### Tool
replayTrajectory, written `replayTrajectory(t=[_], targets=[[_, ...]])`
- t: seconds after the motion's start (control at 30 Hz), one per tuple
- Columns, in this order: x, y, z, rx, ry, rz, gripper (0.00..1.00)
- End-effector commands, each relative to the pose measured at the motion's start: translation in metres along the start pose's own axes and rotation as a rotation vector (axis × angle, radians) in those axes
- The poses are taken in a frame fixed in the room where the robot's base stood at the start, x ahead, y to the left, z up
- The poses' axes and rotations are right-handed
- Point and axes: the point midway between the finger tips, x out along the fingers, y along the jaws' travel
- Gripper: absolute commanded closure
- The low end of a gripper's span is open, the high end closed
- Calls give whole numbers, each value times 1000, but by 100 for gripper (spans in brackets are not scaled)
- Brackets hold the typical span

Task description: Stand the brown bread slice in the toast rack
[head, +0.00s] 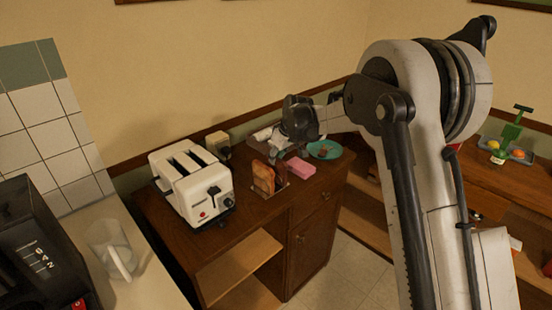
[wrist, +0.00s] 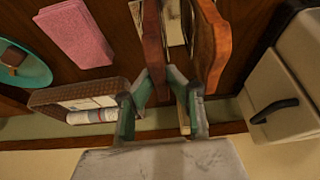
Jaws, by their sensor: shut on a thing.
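The brown bread slice (wrist: 152,40) stands on edge between my fingertips in the wrist view. My gripper (wrist: 162,78) is shut on its near end. Another slice (wrist: 208,45), with an orange-brown face, stands upright beside it, towards the toaster; it also shows in the head view (head: 263,177). The metal toast rack (wrist: 175,28) shows between the two slices, and its edge shows low on the counter in the head view (head: 284,184). The slices hide most of the rack. I cannot tell whether the held slice rests on its base.
A white toaster (head: 190,183) stands left of the rack. A pink sponge (head: 300,166) and a teal plate (head: 324,150) lie to the right. A brown basket (wrist: 65,97) with papers and a white roll sits near the wall, close to my gripper. A small beige canister (head: 218,142) stands behind.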

Motion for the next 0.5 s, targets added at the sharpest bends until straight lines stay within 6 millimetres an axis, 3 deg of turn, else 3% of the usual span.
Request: replayTrajectory(t=[0.03,0.07,0.2,0.5], targets=[[3,0,1,0,0,0,100],[3,0,1,0,0,0,87],[2,0,1,0,0,0,69],[0,0,0,0,0,0,69]])
